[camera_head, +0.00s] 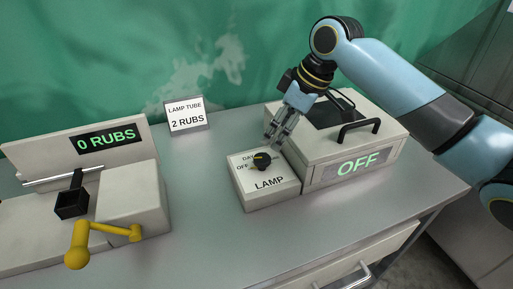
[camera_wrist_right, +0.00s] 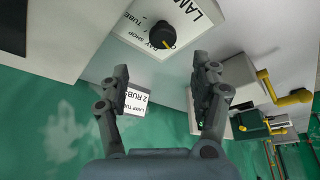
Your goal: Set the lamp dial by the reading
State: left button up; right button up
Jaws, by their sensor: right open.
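The lamp dial (camera_head: 262,160) is a round black knob with a yellow pointer mark, on a pale box (camera_head: 270,194) labelled LAMP. In the head view, the pointer is on the left part of the knob, near the small OFF and DAY labels. The dial also shows in the right wrist view (camera_wrist_right: 162,36). My right gripper (camera_head: 273,143) is open and empty, its fingers just above and behind the dial, apart from it. The light booth's display (camera_head: 357,163) reads OFF. A card (camera_head: 186,115) reads LAMP TUBE 2 RUBS. My left gripper is out of view.
At the left stands a rubbing machine (camera_head: 137,199) with a yellow crank (camera_head: 78,258) and a display (camera_head: 107,139) reading 0 RUBS. The booth (camera_head: 290,136), with a black handle (camera_head: 359,130), stands close to the dial's right. The grey table is clear between the machine and the LAMP box.

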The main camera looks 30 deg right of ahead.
send_over(263, 158)
jog(key=s+d, duration=0.1)
jog(key=s, duration=0.1)
notch_tip(263, 158, down, 4)
jog(key=shift+f, duration=0.2)
jog(key=x, duration=0.4)
jog(key=shift+w+d, duration=0.1)
jog(key=shift+w, duration=0.05)
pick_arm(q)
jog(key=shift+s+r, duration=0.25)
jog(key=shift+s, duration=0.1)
pick_arm(e)
jog(key=shift+w+f, duration=0.1)
jog(key=shift+f, duration=0.35)
jog(key=c, duration=1.2)
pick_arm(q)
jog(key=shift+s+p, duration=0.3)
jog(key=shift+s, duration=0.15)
pick_arm(e)
jog(key=shift+o, duration=0.2)
